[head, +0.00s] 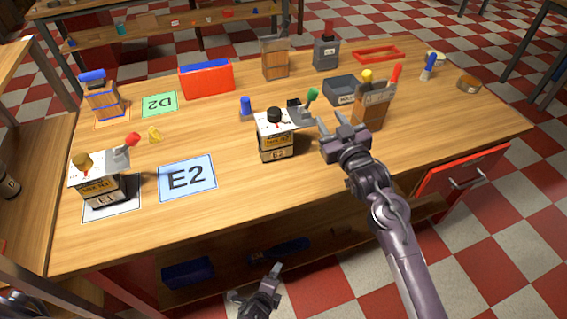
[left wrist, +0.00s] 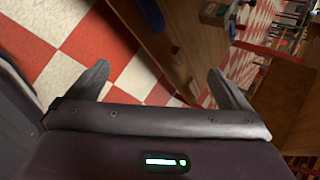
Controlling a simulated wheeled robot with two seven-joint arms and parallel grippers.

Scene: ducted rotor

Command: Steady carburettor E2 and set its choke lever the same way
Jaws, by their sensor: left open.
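Carburettor E2 (head: 276,148) is a boxy unit with a pale top plate and a black knob, standing upright on the table to the right of the blue E2 card (head: 187,178). Its choke lever has a green tip (head: 313,94) that leans up and right. Carburettor E1 (head: 98,190) stands at the far left, with its red-tipped lever (head: 132,139) leaning up and right. My right gripper (head: 338,127) is open and empty, just right of carburettor E2 and apart from it. My left gripper (head: 256,281) is open and empty, low in front of the table; its spread fingers fill the left wrist view (left wrist: 158,75).
A wooden-bodied unit with a red lever (head: 370,108) stands close behind my right gripper. A small blue-topped piece (head: 246,108) is left of carburettor E2. A green D2 card (head: 160,104) and a red-blue bin (head: 207,78) lie farther back. The front right tabletop is clear.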

